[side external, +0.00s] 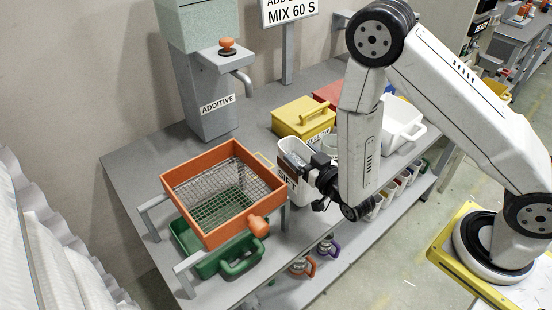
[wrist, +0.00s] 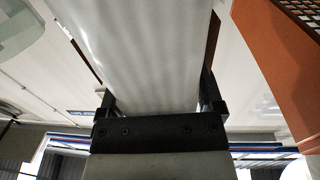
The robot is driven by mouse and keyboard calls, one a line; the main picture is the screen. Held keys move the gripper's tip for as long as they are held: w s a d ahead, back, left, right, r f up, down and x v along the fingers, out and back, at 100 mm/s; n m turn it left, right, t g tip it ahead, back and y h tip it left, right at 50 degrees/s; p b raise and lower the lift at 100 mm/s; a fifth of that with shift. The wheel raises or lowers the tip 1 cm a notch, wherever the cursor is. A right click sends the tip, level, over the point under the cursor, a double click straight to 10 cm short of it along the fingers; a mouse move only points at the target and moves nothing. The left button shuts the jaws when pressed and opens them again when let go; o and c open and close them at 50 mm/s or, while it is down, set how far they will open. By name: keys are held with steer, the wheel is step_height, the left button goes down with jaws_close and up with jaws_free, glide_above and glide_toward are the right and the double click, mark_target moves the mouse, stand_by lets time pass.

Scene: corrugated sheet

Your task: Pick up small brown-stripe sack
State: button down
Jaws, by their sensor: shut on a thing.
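My gripper (side external: 312,172) is shut on a white, smooth thing (side external: 295,157) near the front edge of the table, just right of the orange sieve. In the side view this thing looks like a tub with a rounded rim, a grey inside and dark lettering on its side. In the wrist view the white thing (wrist: 140,50) fills the space between the two fingers, with narrow brown bands along its edges. I cannot tell for sure whether it is the small brown-stripe sack. No other striped sack is clear to see.
An orange sieve (side external: 175,183) on a grey stand is close on the left, above a green tray (side external: 207,266). A yellow lidded box (side external: 303,117) and a white handled bin (side external: 402,125) stand behind. A grey additive dispenser (side external: 205,85) stands at the back.

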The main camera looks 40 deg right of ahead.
steer(key=shift+r, duration=4.15)
step_height(320, 180, up, 6)
steer(key=shift+f, duration=0.1)
steer(key=w+d+f+n+y, duration=0.1)
steer(key=w+d+f, duration=0.1)
steer(key=d+f, duration=0.3)
steer(key=shift+w+d+f+y, duration=0.25)
steer(key=shift+f+y, duration=0.05)
steer(key=shift+f, duration=0.15)
steer(key=shift+r, duration=0.2)
